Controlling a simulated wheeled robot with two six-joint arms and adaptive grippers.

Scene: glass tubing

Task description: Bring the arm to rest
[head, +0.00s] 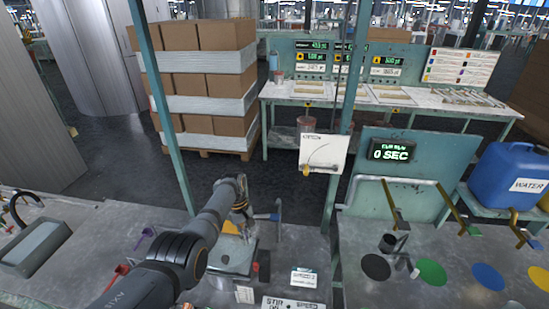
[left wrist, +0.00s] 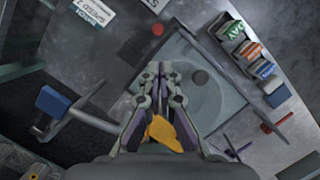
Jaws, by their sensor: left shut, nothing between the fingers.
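My left arm (head: 190,250) reaches in from the lower left over the grey bench. My left gripper (head: 243,218) points down above a grey square plate (head: 232,268) with a round disc on it. In the left wrist view the gripper (left wrist: 160,72) has its fingers together with nothing held. An orange piece (left wrist: 170,132) shows beyond the finger bases; it also shows beside the gripper in the head view (head: 230,227). I cannot tell if it touches the gripper. My right gripper is not in view.
A blue-headed part (left wrist: 52,102) stands beside the plate. A green post (head: 165,110) rises behind the arm. On the right are a tube frame (head: 395,180), coloured discs (head: 432,271) and a blue water canister (head: 508,177).

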